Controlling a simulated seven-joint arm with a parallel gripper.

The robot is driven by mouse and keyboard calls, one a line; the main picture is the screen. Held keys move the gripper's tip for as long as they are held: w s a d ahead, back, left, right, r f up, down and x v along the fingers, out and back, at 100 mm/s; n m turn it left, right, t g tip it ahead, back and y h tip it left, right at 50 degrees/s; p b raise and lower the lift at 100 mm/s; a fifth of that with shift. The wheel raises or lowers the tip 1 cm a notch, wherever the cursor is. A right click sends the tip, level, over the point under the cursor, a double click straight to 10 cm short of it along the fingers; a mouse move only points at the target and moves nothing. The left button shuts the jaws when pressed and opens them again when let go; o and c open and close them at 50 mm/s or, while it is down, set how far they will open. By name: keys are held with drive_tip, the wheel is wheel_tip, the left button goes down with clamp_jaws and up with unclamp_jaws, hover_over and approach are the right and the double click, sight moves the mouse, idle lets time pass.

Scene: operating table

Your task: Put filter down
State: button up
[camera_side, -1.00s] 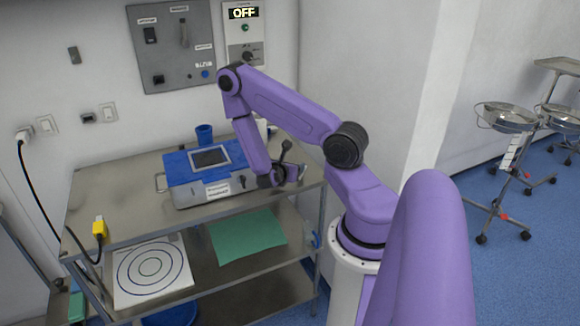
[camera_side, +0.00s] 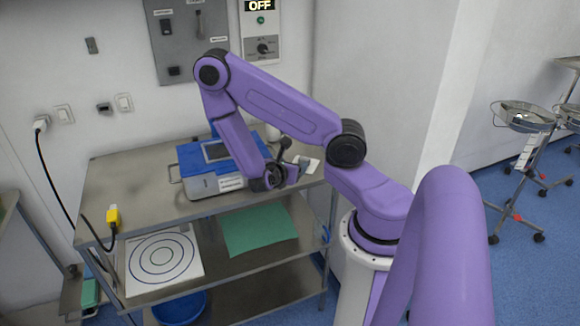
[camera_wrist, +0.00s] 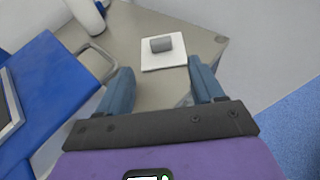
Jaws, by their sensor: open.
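A small grey cylinder, which I take to be the filter (camera_wrist: 161,44), lies on its side on a white square plate (camera_wrist: 155,62) in the wrist view. The plate rests on the metal table top near its edge; in the side view it shows just right of my wrist (camera_side: 310,164). My gripper (camera_wrist: 161,67) is open, its two blue-grey fingers spread wide. Nothing is between them. In the wrist view the filter appears beyond the fingertips, apart from both. My wrist hides the fingertips in the side view.
A blue-topped device (camera_side: 203,178) with a screen and a metal handle stands left of my wrist. A white bottle-like object (camera_wrist: 88,14) stands past the handle. The table's left part (camera_side: 125,190) is mostly clear, with a yellow plug (camera_side: 112,216) at its front edge.

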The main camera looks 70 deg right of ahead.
drive_tip(key=s+a+r+m+y, duration=0.1)
drive_tip(key=s+a+r+y, duration=0.3)
drive_tip(key=a, duration=0.5)
drive_tip(key=s+a+r+m+y, duration=0.2)
drive_tip(key=a+r+y, duration=0.3)
drive_tip(key=a, duration=0.4)
drive_tip(key=s+a+r+m+y, duration=0.2)
drive_tip(key=s+a+r+y, duration=0.3)
drive_tip(key=a, duration=0.4)
drive_tip(key=shift+s+r, duration=0.15)
drive_tip(key=shift+s, duration=0.2)
idle(0.6)
